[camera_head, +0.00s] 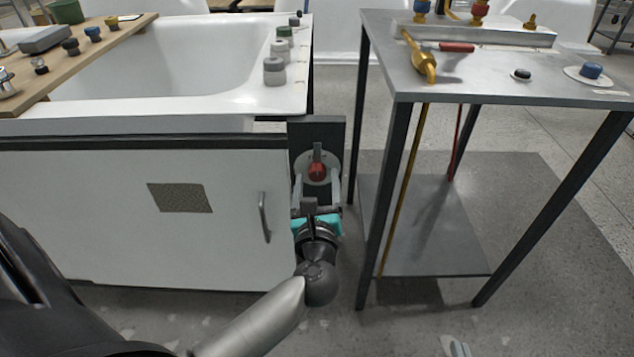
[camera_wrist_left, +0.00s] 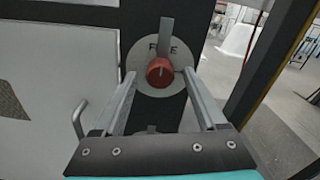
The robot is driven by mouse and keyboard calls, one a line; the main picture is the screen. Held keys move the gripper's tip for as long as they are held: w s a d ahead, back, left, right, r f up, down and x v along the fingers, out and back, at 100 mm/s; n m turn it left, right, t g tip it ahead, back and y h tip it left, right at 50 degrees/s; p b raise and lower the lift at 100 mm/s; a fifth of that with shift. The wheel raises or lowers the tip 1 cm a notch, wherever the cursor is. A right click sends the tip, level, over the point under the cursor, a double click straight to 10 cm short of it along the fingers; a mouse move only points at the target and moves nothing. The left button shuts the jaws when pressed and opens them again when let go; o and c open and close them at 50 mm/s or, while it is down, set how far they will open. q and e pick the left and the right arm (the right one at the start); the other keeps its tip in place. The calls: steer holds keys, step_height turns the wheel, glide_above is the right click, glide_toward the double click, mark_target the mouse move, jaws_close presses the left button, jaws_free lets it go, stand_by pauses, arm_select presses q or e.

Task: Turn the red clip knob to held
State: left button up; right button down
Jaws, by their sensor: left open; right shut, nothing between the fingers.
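The red clip knob (camera_head: 317,172) sits on a round pale dial plate on a dark upright panel at the tub's right end. In the left wrist view the knob (camera_wrist_left: 160,73) has a grey pointer (camera_wrist_left: 166,38) standing nearly upright, partly covering the dial lettering. My left gripper (camera_head: 316,182) is open, with one finger on each side of the knob. In the left wrist view its fingers (camera_wrist_left: 160,78) reach toward the dial; I cannot tell whether they touch the knob.
A white tub (camera_head: 170,75) with a panel front and handle (camera_head: 264,217) stands left of the left gripper. A metal table (camera_head: 520,88) with dark legs and brass fittings stands close on the right. Grey floor (camera_head: 560,270) is open at front right.

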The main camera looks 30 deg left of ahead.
arm_select(q)
steer(key=shift+w+a, duration=0.1)
steer(key=shift+w, duration=0.1)
steer(key=shift+c, duration=0.3)
jaws_close()
